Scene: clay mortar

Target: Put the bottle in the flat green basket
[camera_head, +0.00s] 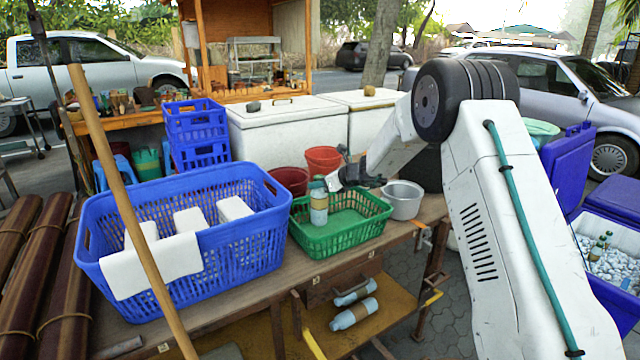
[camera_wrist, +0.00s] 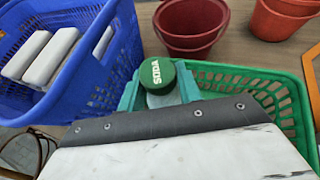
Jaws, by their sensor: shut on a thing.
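The bottle (camera_head: 319,208) is pale blue-grey with a tan label and stands upright at the left side of the flat green basket (camera_head: 345,246). My gripper (camera_head: 319,184) is shut on its upper part. In the wrist view, the bottle's green cap (camera_wrist: 157,73), marked SODA, sits between the teal fingers of my gripper (camera_wrist: 160,92). The bottle's lower end is within the basket's outline; I cannot tell whether it touches the basket floor. The green basket also shows in the wrist view (camera_wrist: 238,76), partly hidden by my wrist.
A tall blue basket (camera_head: 190,262) with white blocks and a cloth stands close on the left. A grey pot (camera_head: 403,203) stands right of the green basket. Red buckets (camera_head: 323,158) stand behind it. A wooden pole (camera_head: 125,205) crosses the left foreground. Two bottles (camera_head: 354,312) lie on the lower shelf.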

